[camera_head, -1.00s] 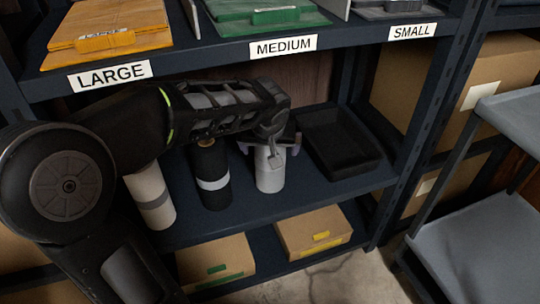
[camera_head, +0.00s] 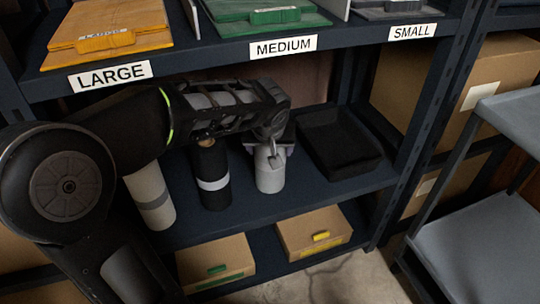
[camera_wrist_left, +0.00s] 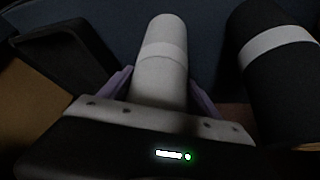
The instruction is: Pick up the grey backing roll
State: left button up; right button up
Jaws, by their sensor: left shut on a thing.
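The grey backing roll (camera_head: 270,178) stands upright on the middle shelf, a pale cylinder with a lighter band. In the left wrist view the roll (camera_wrist_left: 163,50) runs between the purple fingers. My left gripper (camera_head: 269,150) reaches in from the left and is shut on the upper part of the roll, hiding its top. The roll's base appears to be on the shelf; I cannot tell any lift. My right gripper is not in view.
A black roll (camera_head: 213,170) with a pale band stands close left of the grey one, and a cream roll (camera_head: 148,190) is further left. A black tray (camera_head: 338,147) is to the right. The labelled upper shelf (camera_head: 210,61) is above my arm.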

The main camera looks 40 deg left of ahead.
pick_arm(q)
jog(key=c, duration=0.3)
jog(key=shift+r, duration=0.15)
jog(key=s+d, duration=0.3)
jog(key=s, duration=0.2)
jog(key=s+d+p, duration=0.1)
jog(key=s+d, duration=0.2)
jog(key=s, duration=0.2)
jog(key=s+d+r, duration=0.1)
jog(key=s+d, duration=0.2)
jog(key=s, duration=0.2)
jog(key=shift+d+r, duration=0.1)
jog(key=shift+d, duration=0.3)
